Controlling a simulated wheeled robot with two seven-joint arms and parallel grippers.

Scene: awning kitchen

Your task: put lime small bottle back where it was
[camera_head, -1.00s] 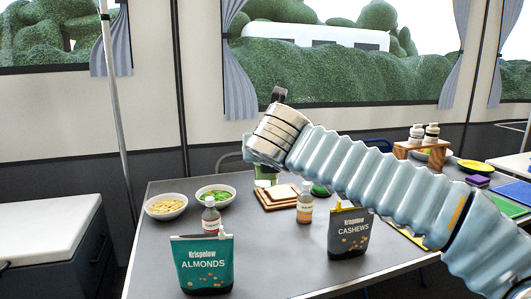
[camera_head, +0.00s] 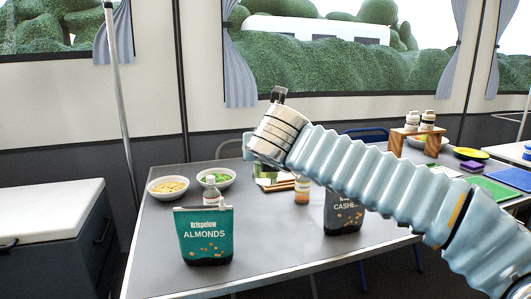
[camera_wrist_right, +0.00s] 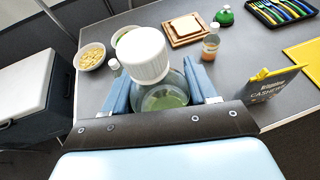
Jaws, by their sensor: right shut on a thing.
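My right gripper (camera_wrist_right: 160,85) is shut on a small clear bottle (camera_wrist_right: 146,56) with a white ribbed cap and green contents. I take it to be the lime small bottle. It is held above the floor-side end of the table in the right wrist view; its height is hard to judge. My left gripper is not in view. The grey table (camera_head: 160,270) lies beyond and below.
On the table stand an almonds bag (camera_head: 207,238), a cashews bag (camera_head: 340,215), an orange-labelled bottle (camera_head: 302,192), another white-capped bottle (camera_head: 210,188), two bowls (camera_head: 167,187) (camera_head: 213,178) and a bread board (camera_wrist_right: 186,31). Free surface lies at the table's front middle.

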